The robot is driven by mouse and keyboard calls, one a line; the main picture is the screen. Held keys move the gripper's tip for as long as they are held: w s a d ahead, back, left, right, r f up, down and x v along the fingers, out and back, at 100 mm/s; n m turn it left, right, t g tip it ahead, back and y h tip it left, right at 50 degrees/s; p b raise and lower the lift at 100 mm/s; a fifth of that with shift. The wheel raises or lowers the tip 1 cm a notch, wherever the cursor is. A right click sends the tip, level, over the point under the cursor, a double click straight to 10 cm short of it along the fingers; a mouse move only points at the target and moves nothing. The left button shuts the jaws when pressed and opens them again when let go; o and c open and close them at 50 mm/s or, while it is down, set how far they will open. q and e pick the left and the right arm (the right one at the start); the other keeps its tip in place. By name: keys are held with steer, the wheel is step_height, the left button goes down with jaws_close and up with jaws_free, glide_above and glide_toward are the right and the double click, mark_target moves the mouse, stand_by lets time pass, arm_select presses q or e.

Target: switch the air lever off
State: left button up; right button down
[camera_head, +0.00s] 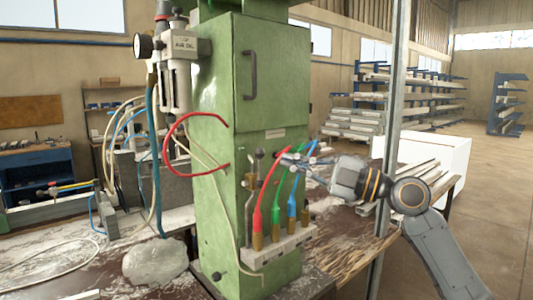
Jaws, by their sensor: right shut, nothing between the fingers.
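A green machine cabinet (213,110) stands in the middle of the head view. A small upright lever-like part with a dark knob (258,154) is on its front, left of the coloured hoses; I cannot tell for sure that it is the air lever, or its setting. My right gripper (288,160) reaches in from the right. It is shut and empty, its fingertips at the upper ends of the hoses, just right of the knob. I cannot tell whether it touches anything. My left gripper is not in view.
A pale manifold (277,247) carries red (258,213), green and blue hoses on brass fittings. An air unit (176,85) with a gauge and a looping red hose (172,142) are at the left. A grey post (393,120) stands behind my right arm. A pale lump (155,262) lies on the bench.

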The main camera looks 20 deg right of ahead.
mark_target(262, 153)
steer(key=w+a+p, duration=0.1)
steer(key=w+p, duration=0.1)
steer(key=w+a+p, duration=0.2)
steer(key=w+p, duration=0.1)
steer(key=w+a+p, duration=0.1)
steer(key=w+p, duration=0.1)
steer(key=w, duration=0.1)
steer(key=shift+w+a+r, duration=0.15)
steer(key=shift+r, duration=0.15)
steer(key=shift+w+d+f+p, duration=0.1)
steer(key=shift+d+f+p, duration=0.1)
steer(key=shift+d+p, duration=0.15)
steer(key=shift+a, duration=0.1)
